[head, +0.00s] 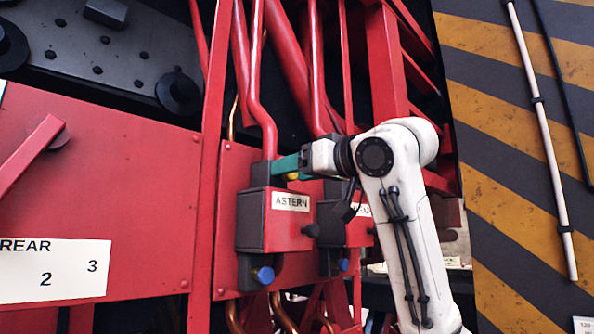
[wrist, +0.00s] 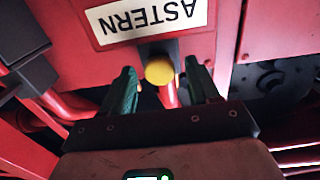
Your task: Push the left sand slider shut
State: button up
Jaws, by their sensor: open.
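A red box with grey edges, labelled ASTERN (head: 290,202), is mounted on the red frame in the head view. A yellow round knob (head: 292,177) shows at its top, partly hidden by my gripper. My gripper (head: 287,164) reaches in from the right with green fingers just over the box top. In the wrist view, the yellow knob (wrist: 159,70) lies between the two spread fingers, with a gap on each side. The ASTERN label (wrist: 152,17) appears upside down there. I cannot tell how far the slider is out.
A second similar box (head: 333,235) stands right behind the first, partly hidden by my arm. Red pipes (head: 259,100) rise close behind my gripper.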

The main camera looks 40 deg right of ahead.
jog(key=s+b, duration=0.4)
jog(key=s, duration=0.6)
jog(key=shift+s+d, duration=0.2)
jog(key=shift+s, duration=0.2)
